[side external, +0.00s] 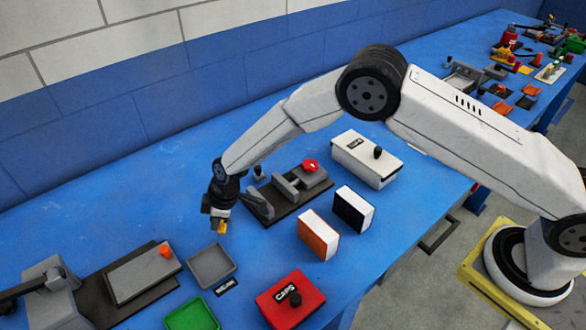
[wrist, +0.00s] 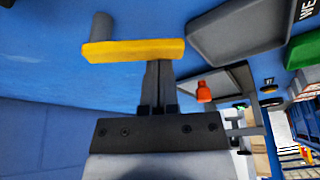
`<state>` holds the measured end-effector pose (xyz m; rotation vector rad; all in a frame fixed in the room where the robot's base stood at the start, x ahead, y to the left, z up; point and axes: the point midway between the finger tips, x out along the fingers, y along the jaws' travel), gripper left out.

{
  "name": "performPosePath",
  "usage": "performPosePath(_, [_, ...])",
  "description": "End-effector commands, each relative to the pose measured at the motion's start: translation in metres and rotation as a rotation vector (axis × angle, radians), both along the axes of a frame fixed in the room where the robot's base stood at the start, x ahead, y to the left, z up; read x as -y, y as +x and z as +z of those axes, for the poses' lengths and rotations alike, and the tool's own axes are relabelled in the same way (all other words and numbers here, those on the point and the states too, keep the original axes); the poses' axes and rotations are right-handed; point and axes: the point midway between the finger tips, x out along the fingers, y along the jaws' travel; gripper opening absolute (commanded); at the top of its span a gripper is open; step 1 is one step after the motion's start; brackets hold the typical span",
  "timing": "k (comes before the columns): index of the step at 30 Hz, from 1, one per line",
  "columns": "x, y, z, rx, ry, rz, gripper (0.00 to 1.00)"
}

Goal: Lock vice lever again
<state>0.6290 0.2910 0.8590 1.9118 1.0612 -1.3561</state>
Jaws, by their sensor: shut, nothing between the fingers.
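My gripper (side external: 217,212) is low over the blue bench, left of a vice-like fixture (side external: 284,190) with grey jaws on a dark base and a red knob (side external: 310,165). In the wrist view my gripper's fingers (wrist: 160,68) are together, shut and empty. A yellow bar (wrist: 134,50) lies across their tips, with a grey round post (wrist: 101,27) at one end. It may be the lever. The bar also shows as a small yellow piece (side external: 222,227) in the side view. I cannot tell whether the fingers touch it.
A grey tray (side external: 211,266), a green tray (side external: 193,315) and a red box (side external: 290,300) stand nearer the front. Orange and black blocks (side external: 318,236) (side external: 354,209) stand right. A plate with an orange knob (side external: 165,250) is left. A white box (side external: 366,158) stands behind.

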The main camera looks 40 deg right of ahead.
Motion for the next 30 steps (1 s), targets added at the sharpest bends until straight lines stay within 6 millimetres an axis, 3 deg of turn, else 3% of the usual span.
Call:
performPosePath(18, [0.016,-0.014,-0.001,-0.001,0.000,0.393,0.00])
performPosePath(30, [0.016,-0.010,0.000,0.000,-0.001,0.385,0.00])
